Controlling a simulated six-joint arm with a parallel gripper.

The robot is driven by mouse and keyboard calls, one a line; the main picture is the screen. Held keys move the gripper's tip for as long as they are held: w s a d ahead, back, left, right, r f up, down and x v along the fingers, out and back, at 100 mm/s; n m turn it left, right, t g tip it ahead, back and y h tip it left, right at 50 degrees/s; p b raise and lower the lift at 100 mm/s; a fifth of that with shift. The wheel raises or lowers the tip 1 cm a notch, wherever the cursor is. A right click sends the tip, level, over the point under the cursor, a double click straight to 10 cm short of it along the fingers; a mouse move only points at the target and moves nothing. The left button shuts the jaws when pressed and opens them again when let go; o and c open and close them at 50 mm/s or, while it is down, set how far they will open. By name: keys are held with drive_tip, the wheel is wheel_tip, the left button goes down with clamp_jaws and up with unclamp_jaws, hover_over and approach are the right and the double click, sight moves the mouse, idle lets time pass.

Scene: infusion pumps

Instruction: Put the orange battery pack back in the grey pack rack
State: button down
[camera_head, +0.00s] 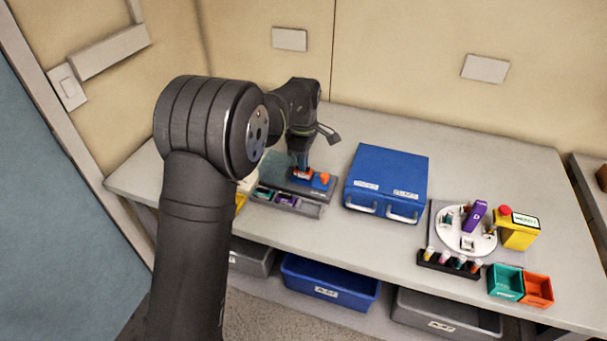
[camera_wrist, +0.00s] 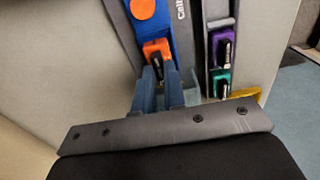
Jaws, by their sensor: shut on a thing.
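The orange battery pack (camera_wrist: 157,49), with a dark tab, is at the end of a blue pump (camera_wrist: 150,24) with a round orange knob. My gripper (camera_wrist: 159,76) is shut on the pack, fingers either side of its tab. In the head view my gripper (camera_head: 302,160) points down over the pack (camera_head: 303,172). I cannot tell whether the pack is seated in the pump (camera_head: 320,185) or just clear of it. The grey pack rack (camera_head: 308,208) lies just in front of the pump. It holds a teal pack (camera_wrist: 218,83) and a purple pack (camera_wrist: 220,46).
A blue case (camera_head: 388,172) stands right of the pump. Further right are a white turntable (camera_head: 465,241), a yellow box with a red button (camera_head: 515,235), a vial row (camera_head: 450,263) and teal and orange bins (camera_head: 506,281). A yellow item (camera_wrist: 246,94) lies by the rack.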

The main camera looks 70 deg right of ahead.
drive_tip(key=shift+r, duration=2.4)
drive_tip(key=shift+a, duration=0.1)
drive_tip(key=s+a, duration=0.5)
drive_tip(key=a, duration=0.3)
drive_tip(key=shift+a+f, duration=0.15)
drive_tip(key=shift+f, duration=1.35)
drive_tip(key=shift+a+f, duration=0.15)
drive_tip(key=shift+f, duration=1.35)
drive_tip(key=shift+f, duration=0.9)
drive_tip(key=c, duration=1.8)
unclamp_jaws()
drive_tip(key=shift+r, duration=0.15)
